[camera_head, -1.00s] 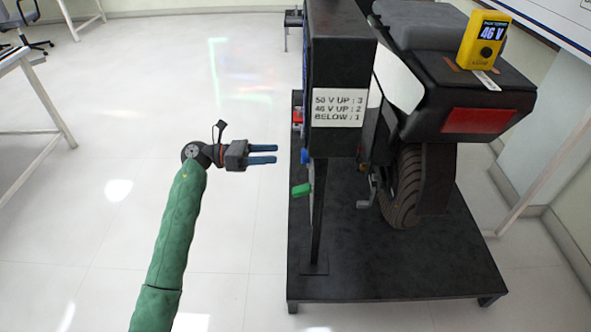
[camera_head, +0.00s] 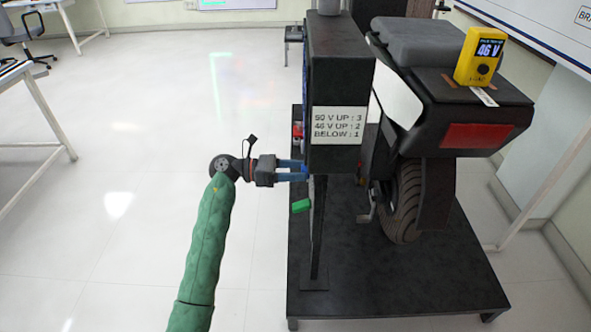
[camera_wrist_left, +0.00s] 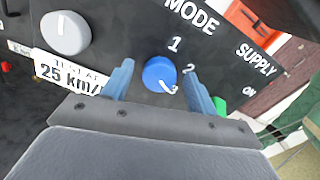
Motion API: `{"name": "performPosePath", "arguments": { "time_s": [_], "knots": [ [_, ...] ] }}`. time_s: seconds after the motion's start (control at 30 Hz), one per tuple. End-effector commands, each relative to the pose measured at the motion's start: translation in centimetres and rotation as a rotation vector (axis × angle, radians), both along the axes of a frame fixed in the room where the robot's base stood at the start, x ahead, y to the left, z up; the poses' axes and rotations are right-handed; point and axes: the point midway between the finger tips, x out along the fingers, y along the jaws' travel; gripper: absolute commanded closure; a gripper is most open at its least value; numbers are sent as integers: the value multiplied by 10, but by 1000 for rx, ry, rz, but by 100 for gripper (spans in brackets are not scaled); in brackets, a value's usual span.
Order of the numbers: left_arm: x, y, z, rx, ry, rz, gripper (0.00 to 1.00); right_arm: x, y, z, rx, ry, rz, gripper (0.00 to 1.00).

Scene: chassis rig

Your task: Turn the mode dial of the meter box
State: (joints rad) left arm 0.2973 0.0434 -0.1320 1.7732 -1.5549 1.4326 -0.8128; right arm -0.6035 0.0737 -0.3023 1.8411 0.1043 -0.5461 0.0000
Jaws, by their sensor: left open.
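The blue mode dial (camera_wrist_left: 159,73) sits on the dark panel of the meter box under the word MODE, with the numbers 1 and 2 near it. A white mark shows at its lower right; I cannot tell whether it is the pointer or a number. My left gripper (camera_wrist_left: 161,84) is open, one finger on each side of the dial, with no clear contact. In the head view my left gripper (camera_head: 302,170) reaches the left side of the meter box (camera_head: 340,82), and the dial is hidden. The yellow tester (camera_head: 481,56) reads 46 V. My right gripper is not in view.
A card (camera_head: 338,125) on the box reads 50 V UP : 3, 46 V UP : 2, BELOW : 1. A grey knob (camera_wrist_left: 66,33) and an orange SUPPLY switch (camera_wrist_left: 252,22) flank the dial. A green handle (camera_head: 301,206) is below my gripper.

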Motion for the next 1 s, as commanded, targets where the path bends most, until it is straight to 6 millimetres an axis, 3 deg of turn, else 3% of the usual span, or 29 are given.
{"name": "performPosePath", "arguments": {
  "time_s": [0.17, 0.4, 0.73, 1.0],
  "knots": [
    [0, 0, 0, 0, 0, 0, 41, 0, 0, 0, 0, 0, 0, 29],
    [0, 0, 0, 0, 0, 0, 86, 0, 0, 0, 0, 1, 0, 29],
    [0, 0, 1, 2, 35, 0, 86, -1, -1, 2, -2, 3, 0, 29],
    [1, 1, 2, 4, 193, 0, 86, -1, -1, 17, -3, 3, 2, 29]
  ]
}}
